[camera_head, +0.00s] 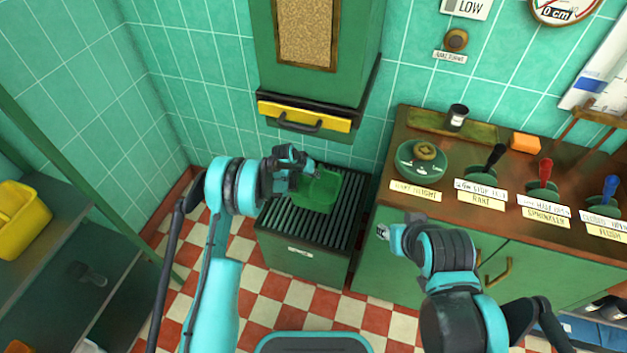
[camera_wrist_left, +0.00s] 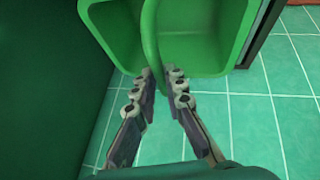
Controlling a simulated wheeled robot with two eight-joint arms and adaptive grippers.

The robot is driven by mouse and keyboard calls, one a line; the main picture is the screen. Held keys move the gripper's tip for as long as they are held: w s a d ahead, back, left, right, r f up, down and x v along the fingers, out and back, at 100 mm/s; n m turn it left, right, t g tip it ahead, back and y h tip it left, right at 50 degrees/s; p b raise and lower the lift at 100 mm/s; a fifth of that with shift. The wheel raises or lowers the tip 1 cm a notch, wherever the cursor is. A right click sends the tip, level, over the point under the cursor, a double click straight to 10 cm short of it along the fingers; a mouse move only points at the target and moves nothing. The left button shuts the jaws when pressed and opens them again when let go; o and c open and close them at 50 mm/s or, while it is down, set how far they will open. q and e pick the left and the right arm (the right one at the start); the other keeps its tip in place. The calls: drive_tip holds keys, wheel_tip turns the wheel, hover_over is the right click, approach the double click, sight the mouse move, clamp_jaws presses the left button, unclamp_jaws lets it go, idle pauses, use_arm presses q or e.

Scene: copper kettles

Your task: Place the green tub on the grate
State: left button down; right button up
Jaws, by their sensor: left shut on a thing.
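The green tub (camera_head: 318,190) is over the back part of the dark slatted grate (camera_head: 332,230) in the head view. I cannot tell whether it touches the slats. My left gripper (camera_head: 304,170) is shut on the tub at its left side. In the left wrist view the bright green tub (camera_wrist_left: 208,35) fills the top, with my left fingers (camera_wrist_left: 162,78) at a raised green band across it. My right gripper (camera_head: 386,232) is right of the grate, near the counter front, and its fingers are too small to read.
A green counter (camera_head: 395,265) with levers and a round dial stands at the right. A green cabinet with a yellow-fronted drawer (camera_head: 303,115) hangs behind the grate. A yellow bin (camera_head: 22,220) sits on the left shelf. Checkered floor lies in front.

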use_arm(q)
wheel_tip(320, 180, down, 3)
drive_tip(key=shift+r+b, duration=0.2)
drive_tip(key=shift+b, duration=0.2)
drive_tip(key=shift+r, duration=0.15)
drive_tip(key=c, duration=2)
unclamp_jaws()
drive_tip(key=o, duration=0.4)
